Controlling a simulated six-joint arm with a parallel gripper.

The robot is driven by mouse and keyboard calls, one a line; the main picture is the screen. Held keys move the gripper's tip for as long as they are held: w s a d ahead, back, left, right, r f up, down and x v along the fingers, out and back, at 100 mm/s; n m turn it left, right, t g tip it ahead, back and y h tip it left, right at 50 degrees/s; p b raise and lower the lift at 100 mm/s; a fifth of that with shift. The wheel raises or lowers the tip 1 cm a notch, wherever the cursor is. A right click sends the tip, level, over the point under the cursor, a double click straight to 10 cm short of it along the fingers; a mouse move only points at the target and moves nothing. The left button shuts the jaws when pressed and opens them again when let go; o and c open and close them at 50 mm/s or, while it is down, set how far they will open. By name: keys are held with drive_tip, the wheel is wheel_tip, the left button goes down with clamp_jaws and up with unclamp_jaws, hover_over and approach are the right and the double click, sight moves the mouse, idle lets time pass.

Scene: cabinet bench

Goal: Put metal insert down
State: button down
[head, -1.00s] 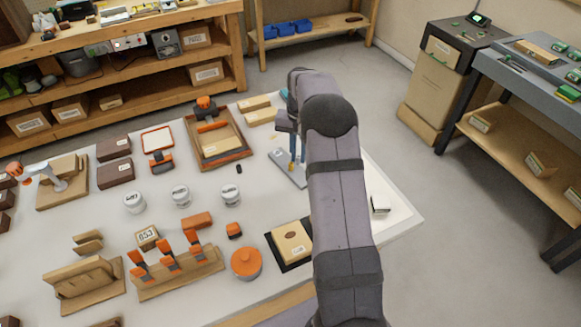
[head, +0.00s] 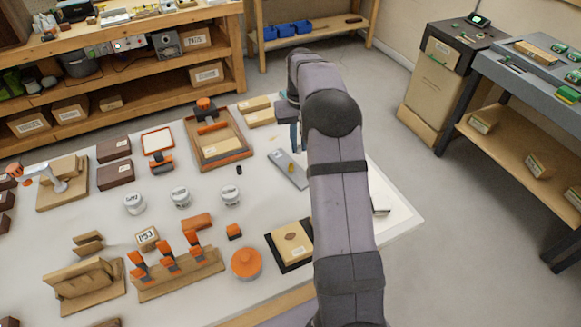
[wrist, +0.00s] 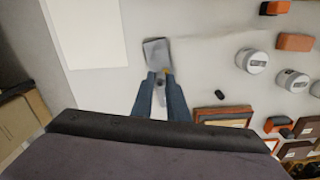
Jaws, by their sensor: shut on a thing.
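My gripper (wrist: 160,76) points down over a flat grey plate (head: 287,170) on the white table. Its blue fingers also show in the head view (head: 297,138), partly behind my arm. The plate shows just beyond the fingertips in the wrist view (wrist: 156,52). The gripper is shut on a small grey piece, seemingly the metal insert (wrist: 160,97), mostly hidden between the fingers. I cannot tell whether the held piece touches the plate.
A wooden tray (head: 246,154) stands left of the plate, with a small black piece (head: 239,170) nearby. White jars (head: 230,195) stand farther left. A white sheet (wrist: 88,33) lies on the plate's other side. A black mat with a tan block (head: 292,242) is nearer the front.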

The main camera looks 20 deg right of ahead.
drive_tip(key=shift+f, duration=0.1)
drive_tip(key=shift+f+p, duration=1.25)
drive_tip(key=shift+f, duration=3.65)
drive_tip(key=shift+f, duration=0.1)
drive_tip(key=shift+f, duration=0.15)
drive_tip(key=c, duration=1.7)
unclamp_jaws()
wheel_tip(320, 180, up, 12)
drive_tip(key=b, duration=0.3)
drive_tip(key=shift+r, duration=0.25)
